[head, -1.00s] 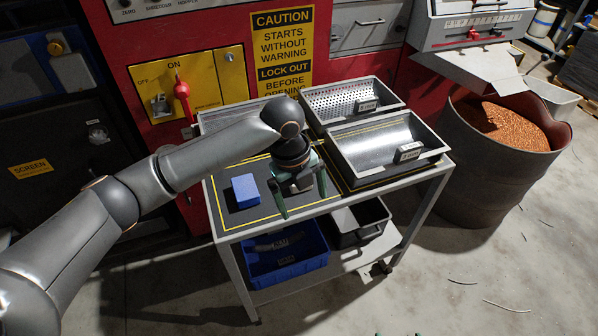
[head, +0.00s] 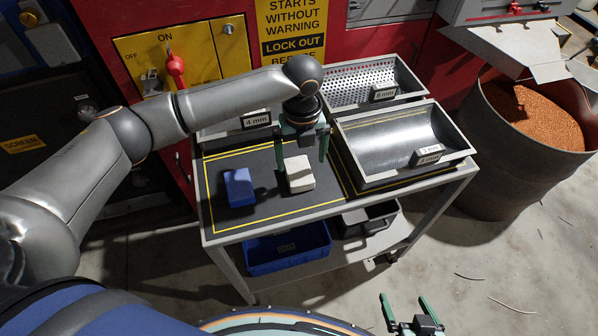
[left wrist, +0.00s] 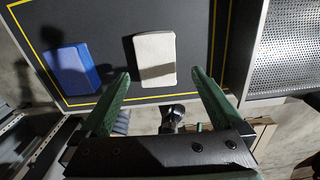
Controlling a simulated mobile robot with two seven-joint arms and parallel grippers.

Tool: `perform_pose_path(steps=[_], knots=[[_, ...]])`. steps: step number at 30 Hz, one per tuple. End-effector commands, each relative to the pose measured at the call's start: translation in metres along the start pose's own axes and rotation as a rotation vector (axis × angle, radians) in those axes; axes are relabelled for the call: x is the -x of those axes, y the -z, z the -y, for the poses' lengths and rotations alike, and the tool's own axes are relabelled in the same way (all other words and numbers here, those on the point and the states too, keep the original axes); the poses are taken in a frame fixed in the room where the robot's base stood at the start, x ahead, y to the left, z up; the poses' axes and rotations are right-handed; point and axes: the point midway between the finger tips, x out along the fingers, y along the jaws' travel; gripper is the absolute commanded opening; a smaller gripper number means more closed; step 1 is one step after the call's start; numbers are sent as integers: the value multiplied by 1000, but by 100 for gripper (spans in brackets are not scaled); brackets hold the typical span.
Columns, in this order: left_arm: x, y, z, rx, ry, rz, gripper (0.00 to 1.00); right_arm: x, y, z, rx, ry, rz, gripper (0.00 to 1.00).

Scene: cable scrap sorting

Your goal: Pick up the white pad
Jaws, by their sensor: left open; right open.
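The white pad (head: 299,173) lies on the dark mat (head: 262,205) inside the yellow outline, to the right of a blue block. It also shows in the left wrist view (left wrist: 155,52), partly in shadow, ahead of the fingertips. My left gripper (head: 302,160) is open and empty, above and just behind the pad in the head view. In the left wrist view its green fingers (left wrist: 160,78) are spread apart, with the pad beyond the gap and apart from them. My right gripper (head: 407,304) is open and empty at the bottom of the head view, away from the table.
The blue block (head: 238,186) lies left of the pad. Metal trays stand along the back and right: a perforated tray (head: 350,88) and a smooth tray (head: 390,140). A blue bin (head: 285,252) and a black bin (head: 362,220) sit on the lower shelf.

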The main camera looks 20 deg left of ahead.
Motion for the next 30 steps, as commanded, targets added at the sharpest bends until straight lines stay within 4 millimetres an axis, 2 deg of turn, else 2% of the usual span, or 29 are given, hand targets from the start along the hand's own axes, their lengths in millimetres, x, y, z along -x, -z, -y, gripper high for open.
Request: perform_pose_path(steps=[5, 13, 22, 30], knots=[[-14, -1, -2, 0, -2, 0, 100, 0, 2, 0, 0, 0, -3, 100], [-52, -4, -6, -1, -1, 0, 100, 0, 4, 0, 1, 0, -6, 100], [-56, -4, -6, -2, 0, 1, 100, 0, 4, 0, 1, 0, -7, 100], [-56, -4, -5, -1, 0, 1, 70, 0, 4, 0, 1, 0, -7, 100]])
